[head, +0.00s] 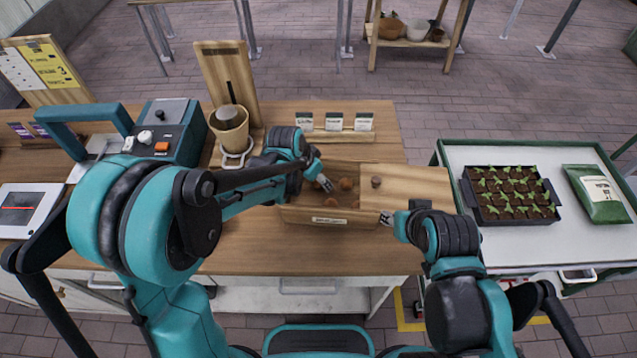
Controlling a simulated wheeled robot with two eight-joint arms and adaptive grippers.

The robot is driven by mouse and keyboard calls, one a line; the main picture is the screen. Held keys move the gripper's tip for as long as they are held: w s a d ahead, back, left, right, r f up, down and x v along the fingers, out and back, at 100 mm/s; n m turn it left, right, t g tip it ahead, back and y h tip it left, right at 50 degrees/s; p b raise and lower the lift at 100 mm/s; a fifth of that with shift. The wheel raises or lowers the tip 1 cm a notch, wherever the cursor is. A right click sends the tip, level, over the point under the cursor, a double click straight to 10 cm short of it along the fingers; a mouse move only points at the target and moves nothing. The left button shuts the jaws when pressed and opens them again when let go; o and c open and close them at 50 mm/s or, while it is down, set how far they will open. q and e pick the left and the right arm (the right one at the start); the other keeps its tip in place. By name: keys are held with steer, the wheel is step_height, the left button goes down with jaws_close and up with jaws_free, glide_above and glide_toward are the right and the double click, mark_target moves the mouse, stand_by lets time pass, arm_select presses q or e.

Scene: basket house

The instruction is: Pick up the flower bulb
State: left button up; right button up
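A low wooden box (327,219) with a label on its front stands on the wooden table. Several brown flower bulbs lie in its open left part; one bulb (346,184) shows beside my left gripper. My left gripper (325,184) reaches down into the box among the bulbs; its fingers are small here, and I cannot tell if they are open or touching a bulb. My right gripper (386,218) is at the box's right front corner, near the wooden lid (405,186). I cannot tell whether its fingers are parted.
Seed packets (334,122) stand in a wooden holder behind the box. A plant pot (230,127) and a blue-grey machine (168,130) stand to the left. A cart at right holds a seedling tray (511,196) and a green bag (597,193). The table front is clear.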

arm_select(q)
steer(key=shift+s+r, duration=0.1)
steer(key=c, duration=1)
steer(key=shift+c, duration=0.2)
steer(key=shift+r+p, duration=0.3)
steer(key=shift+r, duration=0.25)
step_height(320, 180, up, 3)
steer(key=shift+p, duration=0.6)
steer(key=s+d+r+p, duration=0.2)
steer(key=s+d+r, duration=0.5)
steer(key=s+d, duration=0.1)
steer(key=shift+d+p, duration=0.15)
steer(key=shift+p, duration=0.15)
